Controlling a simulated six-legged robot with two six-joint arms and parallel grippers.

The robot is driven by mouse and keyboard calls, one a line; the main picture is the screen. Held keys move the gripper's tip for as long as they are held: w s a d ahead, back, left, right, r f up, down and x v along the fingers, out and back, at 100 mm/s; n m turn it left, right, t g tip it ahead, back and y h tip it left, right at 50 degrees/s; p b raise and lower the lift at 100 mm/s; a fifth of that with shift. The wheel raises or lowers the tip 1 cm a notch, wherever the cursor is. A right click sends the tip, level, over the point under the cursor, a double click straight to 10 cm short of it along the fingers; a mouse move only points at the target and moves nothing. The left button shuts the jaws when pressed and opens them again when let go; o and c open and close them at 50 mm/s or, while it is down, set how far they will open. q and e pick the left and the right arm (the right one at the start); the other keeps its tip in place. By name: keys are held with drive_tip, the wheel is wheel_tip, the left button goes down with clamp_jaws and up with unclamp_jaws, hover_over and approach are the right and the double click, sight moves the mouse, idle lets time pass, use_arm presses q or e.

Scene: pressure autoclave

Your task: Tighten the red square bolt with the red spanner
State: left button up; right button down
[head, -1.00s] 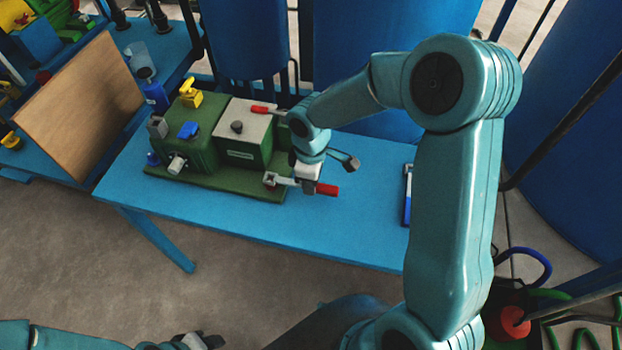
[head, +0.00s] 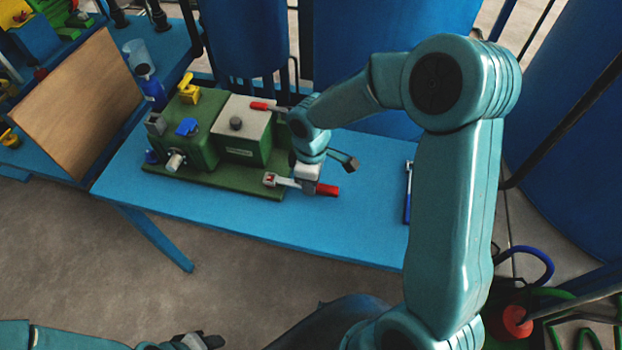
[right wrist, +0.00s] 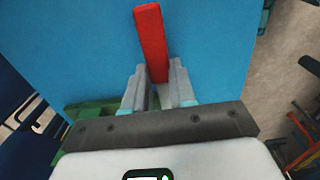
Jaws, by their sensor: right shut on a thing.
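The red spanner (head: 328,190) lies level at the front right of the green machine, with a red handle and a grey head. My right gripper (head: 308,184) is shut on it where the grey shaft meets the handle. In the right wrist view the red handle (right wrist: 150,42) sticks out beyond the gripper's fingers (right wrist: 158,92). The spanner's head is at the red square bolt (head: 270,179) on the corner of the green base. Only a bit of the bolt shows, and how fully the jaw sits around it is unclear. My left gripper (head: 202,342) is at the bottom edge, partly cut off.
The green machine (head: 197,147) stands on a blue table (head: 235,222), with a red-handled lever (head: 260,106) on its grey top. A blue-edged item (head: 408,195) lies at the table's right. Blue tanks (head: 385,60) stand behind. The table's front strip is clear.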

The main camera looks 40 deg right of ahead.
drive_tip(key=shift+f+b, duration=0.45)
drive_tip(key=shift+f, duration=0.15)
drive_tip(key=c, duration=0.8)
unclamp_jaws()
drive_tip(key=shift+c, duration=0.2)
wheel_tip(320, 180, up, 16)
drive_tip(key=p, duration=0.2)
drive_tip(key=shift+r, duration=0.2)
